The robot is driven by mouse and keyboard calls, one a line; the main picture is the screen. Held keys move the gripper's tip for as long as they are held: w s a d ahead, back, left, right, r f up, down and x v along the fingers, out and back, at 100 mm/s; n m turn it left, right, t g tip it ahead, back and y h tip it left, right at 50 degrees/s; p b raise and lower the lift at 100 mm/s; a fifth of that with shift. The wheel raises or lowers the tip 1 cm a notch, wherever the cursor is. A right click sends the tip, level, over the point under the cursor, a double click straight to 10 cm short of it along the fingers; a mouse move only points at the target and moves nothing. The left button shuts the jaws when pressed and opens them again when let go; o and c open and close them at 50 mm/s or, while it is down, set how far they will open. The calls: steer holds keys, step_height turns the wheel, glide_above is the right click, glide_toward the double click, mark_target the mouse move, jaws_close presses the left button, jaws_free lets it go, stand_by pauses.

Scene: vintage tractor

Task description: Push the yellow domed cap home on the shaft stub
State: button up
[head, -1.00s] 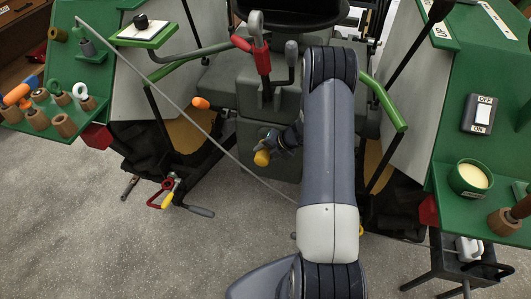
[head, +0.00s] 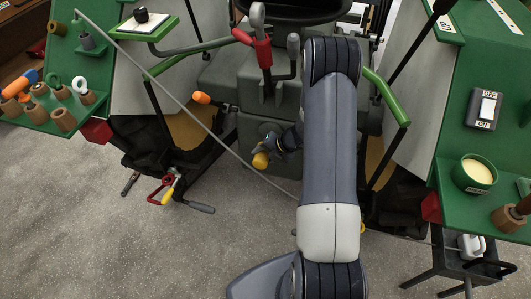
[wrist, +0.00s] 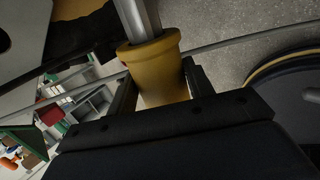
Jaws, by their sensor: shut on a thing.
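The yellow domed cap (head: 260,161) is in my gripper (head: 268,156), low in front of the grey tractor housing in the head view. In the wrist view the cap (wrist: 162,85) sits between the two dark fingers, which are shut on its sides. Its flared rim faces the top of that view. A bare metal shaft, which looks like the shaft stub (wrist: 140,18), runs into the rim, so the cap appears to be around its end. How deep the shaft goes is hidden inside the cap. The stub cannot be made out in the head view.
A long thin grey rod (head: 190,97) slants across the left and passes close by my gripper. Red-and-yellow pedals (head: 165,190) stand at lower left. Green side panels (head: 480,60) flank the tractor. An orange knob (head: 201,98) is up left. Open grey floor lies in front.

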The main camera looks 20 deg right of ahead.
steer(key=shift+s+a+b, duration=0.3)
steer(key=shift+s+a, duration=0.25)
steer(key=shift+s, duration=0.25)
steer(key=shift+p, duration=0.35)
stand_by(1.3)
steer(key=shift+w+d+p, duration=0.55)
steer(key=shift+w+p, duration=0.1)
steer(key=shift+w, duration=0.1)
steer(key=shift+w+d, duration=0.15)
steer(key=shift+w, duration=0.1)
steer(key=shift+w+d+p, duration=0.8)
steer(key=shift+w+p, duration=0.15)
steer(key=shift+w, duration=0.15)
steer(key=o, duration=1.4)
